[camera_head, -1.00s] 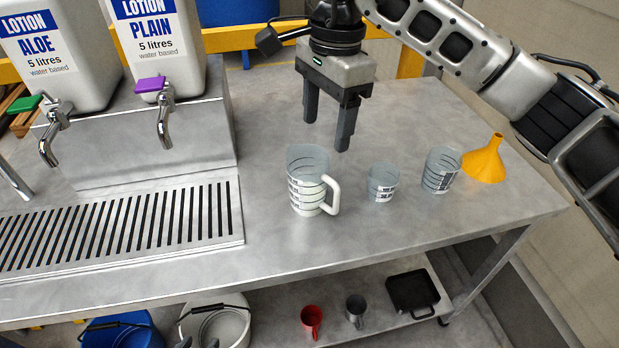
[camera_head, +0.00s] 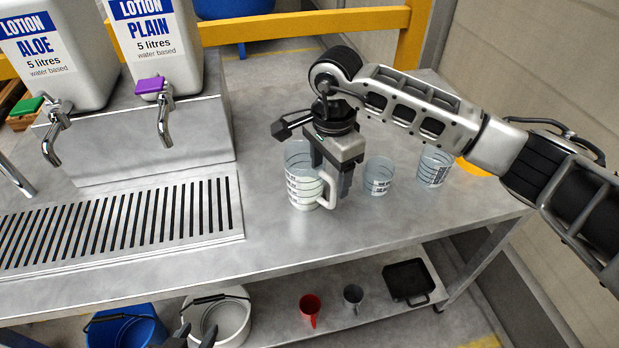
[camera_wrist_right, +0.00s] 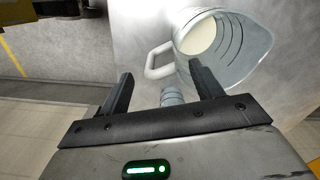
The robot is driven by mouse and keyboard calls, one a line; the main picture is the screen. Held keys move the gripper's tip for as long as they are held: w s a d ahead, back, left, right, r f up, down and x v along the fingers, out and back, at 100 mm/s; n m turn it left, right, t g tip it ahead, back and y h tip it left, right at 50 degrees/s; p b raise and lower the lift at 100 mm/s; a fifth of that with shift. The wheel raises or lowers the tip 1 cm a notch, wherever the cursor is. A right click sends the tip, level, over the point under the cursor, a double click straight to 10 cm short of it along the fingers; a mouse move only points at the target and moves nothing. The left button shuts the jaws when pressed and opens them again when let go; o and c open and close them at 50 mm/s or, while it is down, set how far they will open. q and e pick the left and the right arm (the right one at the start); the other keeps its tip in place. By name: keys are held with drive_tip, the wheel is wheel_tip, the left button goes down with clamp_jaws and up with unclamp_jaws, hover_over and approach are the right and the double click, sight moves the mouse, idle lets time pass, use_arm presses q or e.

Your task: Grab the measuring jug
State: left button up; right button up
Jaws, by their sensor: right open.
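The measuring jug (camera_head: 299,178) is clear grey with dark markings and a white handle. It stands upright on the steel table. My right gripper (camera_head: 332,182) is open at the jug's handle side and partly covers the jug. In the right wrist view the jug (camera_wrist_right: 238,52) is at upper right. Its handle (camera_wrist_right: 158,61) shows just past and between the open fingertips (camera_wrist_right: 161,76); I cannot tell whether they touch. My left gripper (camera_head: 195,336) shows only as dark, separated fingertips at the bottom edge, away from the jug.
A small beaker (camera_head: 378,176) and a taller one (camera_head: 434,167) stand right of the jug, by an orange funnel (camera_head: 473,168) partly hidden by my arm. Lotion dispensers (camera_head: 160,50) and a drip grate (camera_head: 120,225) are left. Bare table lies in front of the jug.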

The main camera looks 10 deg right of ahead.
drive_tip(key=shift+f, duration=1.2)
drive_tip(key=c, duration=1.2)
use_arm(q)
drive_tip(key=shift+s+a, duration=0.1)
drive_tip(key=shift+s, duration=0.05)
use_arm(e)
drive_tip(key=shift+c, duration=0.2)
use_arm(q)
drive_tip(key=shift+f, duration=0.15)
use_arm(e)
drive_tip(key=shift+r, duration=0.15)
